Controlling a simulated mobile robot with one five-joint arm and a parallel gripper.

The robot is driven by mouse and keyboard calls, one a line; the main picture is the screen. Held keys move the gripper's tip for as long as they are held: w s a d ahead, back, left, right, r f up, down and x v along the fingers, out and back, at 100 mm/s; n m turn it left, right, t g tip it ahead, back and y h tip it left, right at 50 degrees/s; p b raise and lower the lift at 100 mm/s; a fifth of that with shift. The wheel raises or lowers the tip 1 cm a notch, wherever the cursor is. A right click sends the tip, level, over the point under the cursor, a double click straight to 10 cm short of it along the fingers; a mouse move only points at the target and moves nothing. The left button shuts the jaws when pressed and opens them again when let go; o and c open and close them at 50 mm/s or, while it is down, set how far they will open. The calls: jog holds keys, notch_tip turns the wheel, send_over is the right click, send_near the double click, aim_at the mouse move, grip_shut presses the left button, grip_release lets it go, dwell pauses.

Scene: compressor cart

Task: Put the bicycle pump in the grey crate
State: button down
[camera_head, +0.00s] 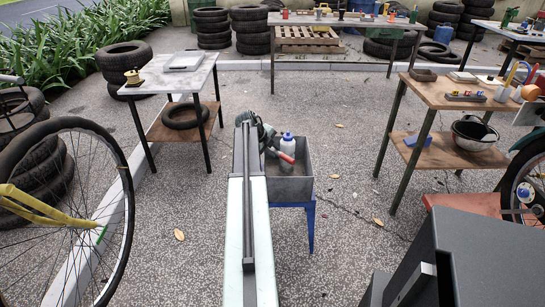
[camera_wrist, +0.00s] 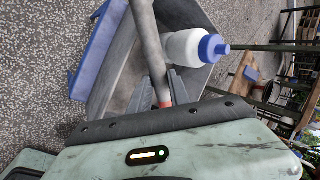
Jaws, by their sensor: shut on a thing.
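The grey crate (camera_head: 291,190) stands on a blue stand in the middle of the head view, just beyond my arm. My gripper (camera_wrist: 165,88) is shut on a grey tube with a red end, which I take for the bicycle pump (camera_wrist: 149,45). In the head view the pump's red part (camera_head: 287,157) shows over the crate's opening, partly hidden by my arm. A white bottle with a blue cap (camera_head: 287,143) is at the crate, close beside the pump; it also shows in the wrist view (camera_wrist: 185,47). I cannot tell whether the pump touches the crate.
The blue stand (camera_head: 310,228) supports the crate. A grey-topped table (camera_head: 172,77) stands back left. A bicycle wheel (camera_head: 125,210) is at the left. The paving around the crate is mostly clear.

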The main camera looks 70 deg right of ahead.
jog(key=shift+f, duration=0.8)
jog(key=c, duration=1.2)
grip_release()
